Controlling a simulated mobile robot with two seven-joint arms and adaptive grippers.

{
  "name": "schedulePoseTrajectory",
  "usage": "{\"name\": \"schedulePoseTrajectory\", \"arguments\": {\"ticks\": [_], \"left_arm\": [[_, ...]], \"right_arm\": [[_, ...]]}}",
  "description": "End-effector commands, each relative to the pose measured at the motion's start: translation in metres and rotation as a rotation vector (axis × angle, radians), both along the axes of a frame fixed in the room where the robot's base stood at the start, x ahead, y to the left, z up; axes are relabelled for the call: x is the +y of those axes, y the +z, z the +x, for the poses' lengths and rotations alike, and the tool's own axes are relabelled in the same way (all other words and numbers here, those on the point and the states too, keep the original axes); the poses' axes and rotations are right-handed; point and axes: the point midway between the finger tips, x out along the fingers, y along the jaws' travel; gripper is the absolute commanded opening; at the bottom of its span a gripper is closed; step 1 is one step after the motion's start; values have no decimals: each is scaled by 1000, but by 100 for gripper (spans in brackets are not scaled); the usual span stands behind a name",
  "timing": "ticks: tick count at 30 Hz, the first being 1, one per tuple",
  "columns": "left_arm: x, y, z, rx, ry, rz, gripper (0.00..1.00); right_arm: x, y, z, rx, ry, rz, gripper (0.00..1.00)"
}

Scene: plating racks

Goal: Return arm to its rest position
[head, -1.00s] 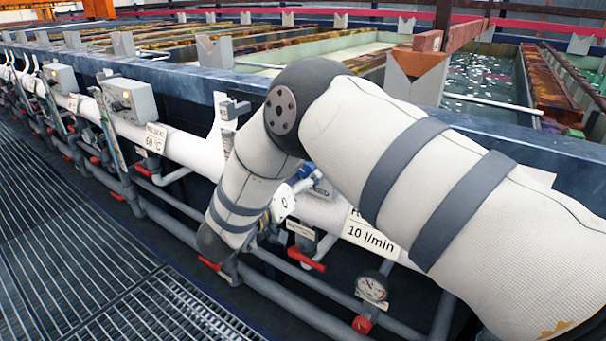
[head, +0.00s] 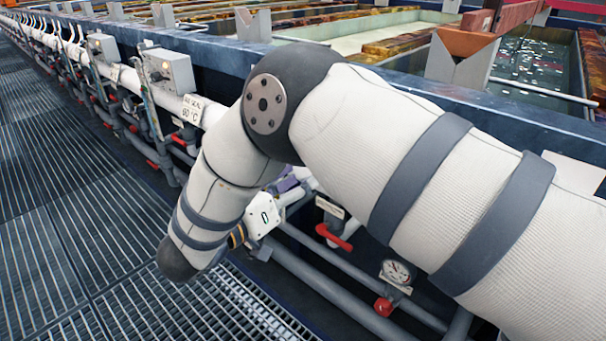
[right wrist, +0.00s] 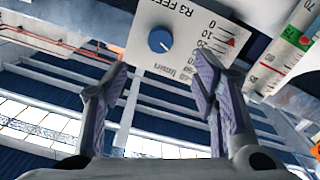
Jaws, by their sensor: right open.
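My right arm (head: 330,120) crosses the head view from the lower right, its elbow bent and its forearm pointing down over the floor grating. My right gripper (right wrist: 162,75) shows in the right wrist view with its two purple-padded fingers apart and nothing between them. In the head view only a little of the right gripper (head: 288,185) shows, beside the pipes; the arm hides most of it. My left gripper is in neither view.
A white panel with a blue knob (right wrist: 160,40) and a scale tube (right wrist: 292,40) appear beyond the fingers. Tanks, a pipe run with red valves (head: 334,237) and a gauge (head: 397,272) line the right. The metal grating (head: 70,240) at left is clear.

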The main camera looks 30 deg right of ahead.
Motion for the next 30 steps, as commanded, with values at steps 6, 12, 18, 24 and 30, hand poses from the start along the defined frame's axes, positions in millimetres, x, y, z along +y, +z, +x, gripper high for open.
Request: {"name": "schedulePoseTrajectory", "arguments": {"ticks": [6,12,18,24,30], "left_arm": [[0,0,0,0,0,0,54],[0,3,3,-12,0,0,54],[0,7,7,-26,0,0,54],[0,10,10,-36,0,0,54],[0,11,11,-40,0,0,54]], "right_arm": [[0,0,0,0,1,0,54],[-21,-91,9,124,339,113,54],[-22,-249,-103,568,658,554,54],[-19,-300,-285,1011,622,974,54],[-16,-284,-396,1264,508,1203,54]]}}
